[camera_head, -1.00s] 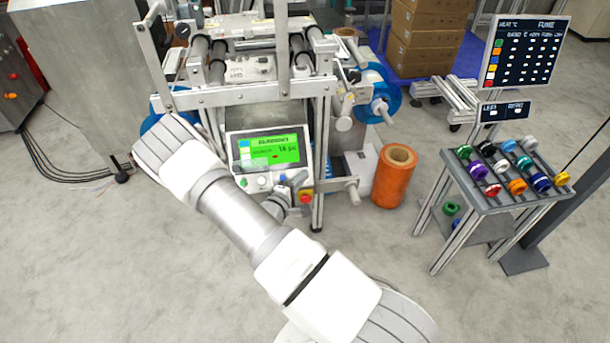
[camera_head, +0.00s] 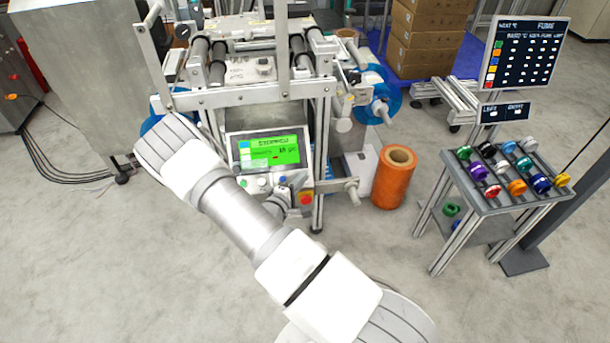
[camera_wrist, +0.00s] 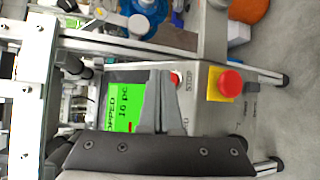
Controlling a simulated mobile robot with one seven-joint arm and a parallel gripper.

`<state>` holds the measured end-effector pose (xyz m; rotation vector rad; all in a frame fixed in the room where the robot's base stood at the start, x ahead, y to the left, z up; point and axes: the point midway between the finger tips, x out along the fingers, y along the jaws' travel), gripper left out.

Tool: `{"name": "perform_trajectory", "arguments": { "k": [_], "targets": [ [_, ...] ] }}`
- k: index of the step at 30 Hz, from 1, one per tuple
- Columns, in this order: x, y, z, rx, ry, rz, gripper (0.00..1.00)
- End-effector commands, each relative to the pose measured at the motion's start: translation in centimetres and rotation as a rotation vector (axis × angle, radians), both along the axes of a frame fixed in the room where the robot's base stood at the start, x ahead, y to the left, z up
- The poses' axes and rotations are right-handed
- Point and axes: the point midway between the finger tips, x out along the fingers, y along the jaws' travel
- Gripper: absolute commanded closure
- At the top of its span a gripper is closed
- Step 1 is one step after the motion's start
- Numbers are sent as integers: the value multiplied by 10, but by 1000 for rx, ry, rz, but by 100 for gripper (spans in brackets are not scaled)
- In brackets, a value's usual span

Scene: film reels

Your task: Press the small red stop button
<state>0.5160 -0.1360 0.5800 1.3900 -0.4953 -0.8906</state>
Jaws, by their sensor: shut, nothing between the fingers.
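The small red stop button (camera_wrist: 175,78) shows in the wrist view beside the printed word STOP, partly covered by my fingers. My gripper (camera_wrist: 161,76) is shut and empty, its tips over the panel right at the button's edge. I cannot tell whether they touch it. The green screen (camera_wrist: 124,105) is partly hidden by the fingers; its visible letters read "OPPED". In the head view the screen (camera_head: 270,151) is lit on the control panel, and my wrist hides the small button there.
A larger red mushroom button on a yellow base (camera_wrist: 231,83) sits close by on the same panel. An orange roll (camera_head: 394,178) stands right of the machine. A rack of coloured reels (camera_head: 505,190) is further right. Floor in front is clear.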

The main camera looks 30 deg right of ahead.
Motion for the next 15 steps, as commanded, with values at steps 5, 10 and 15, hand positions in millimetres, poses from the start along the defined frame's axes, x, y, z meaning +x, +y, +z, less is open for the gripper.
{"name": "perform_trajectory", "arguments": {
  "k": [5,10,15],
  "targets": [
    [0,0,0,0,0,0,100],
    [-6,2,8,2,1,0,100],
    [-18,6,22,0,3,0,100]
  ]
}}
